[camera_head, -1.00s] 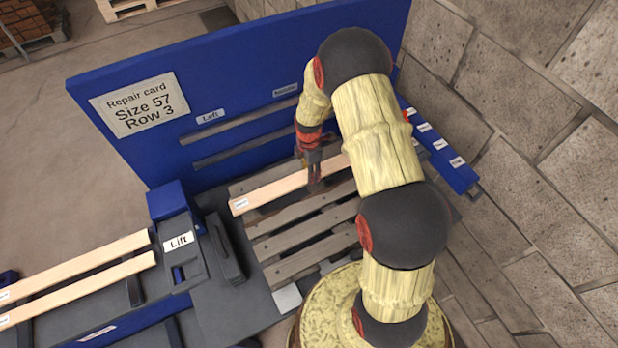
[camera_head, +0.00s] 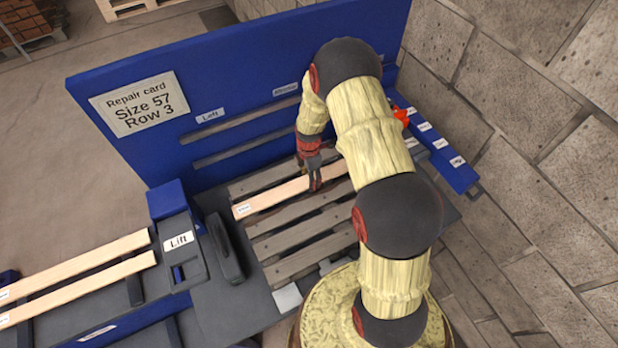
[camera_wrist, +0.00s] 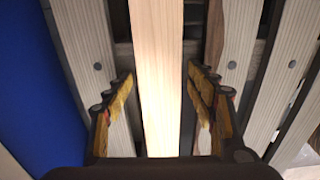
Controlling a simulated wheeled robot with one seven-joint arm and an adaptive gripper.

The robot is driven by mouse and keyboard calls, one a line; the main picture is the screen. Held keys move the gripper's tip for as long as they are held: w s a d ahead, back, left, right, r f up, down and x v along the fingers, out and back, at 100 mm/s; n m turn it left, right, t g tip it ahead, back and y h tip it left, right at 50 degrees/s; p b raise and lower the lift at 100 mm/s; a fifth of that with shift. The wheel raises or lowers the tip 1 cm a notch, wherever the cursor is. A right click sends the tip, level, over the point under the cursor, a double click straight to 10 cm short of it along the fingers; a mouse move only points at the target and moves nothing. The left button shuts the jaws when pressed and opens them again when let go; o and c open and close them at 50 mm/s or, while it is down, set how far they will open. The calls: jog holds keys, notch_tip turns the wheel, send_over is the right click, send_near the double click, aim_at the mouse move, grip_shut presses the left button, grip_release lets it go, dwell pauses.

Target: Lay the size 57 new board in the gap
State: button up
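The new board (camera_head: 272,197) is pale, with a small white label at its left end too blurred to read. It lies among the grey slats of the pallet (camera_head: 290,240), lengthwise with them, and appears down in the gap between two slats. In the wrist view the new board (camera_wrist: 160,80) runs between my fingers, with a grey slat on each side. My gripper (camera_wrist: 160,82) is open around it, with a narrow space showing between each finger and the board. In the head view my gripper (camera_head: 315,185) is low over the board's middle. My arm hides its right end.
A repair card (camera_head: 140,104) on the blue panel (camera_head: 240,75) reads "Size 57 Row 3". Two pale boards (camera_head: 80,275) lie at left. A block labelled "Lift" (camera_head: 178,241) stands beside the pallet. A blue labelled bar (camera_head: 445,165) is at right, by the stone wall.

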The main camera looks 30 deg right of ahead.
jog(key=shift+o, duration=0.2)
notch_tip(320, 180, up, 25)
jog(key=s+a+m+t, duration=0.1)
jog(key=s+a+m, duration=0.1)
jog(key=a+m, duration=0.15)
jog(key=s+a+r+m+t, duration=0.25)
jog(key=s+r+m, duration=0.3)
jog(key=r, duration=0.55)
jog(key=s+a+r+m+t, duration=0.1)
jog(key=s+r+m, duration=0.3)
jog(key=s, duration=0.5)
jog(key=s+a+r+m+t, duration=0.1)
jog(key=s+a+r+m, duration=0.3)
jog(key=s, duration=0.5)
jog(key=shift+r+m, duration=0.5)
jog(key=shift+r, duration=0.2)
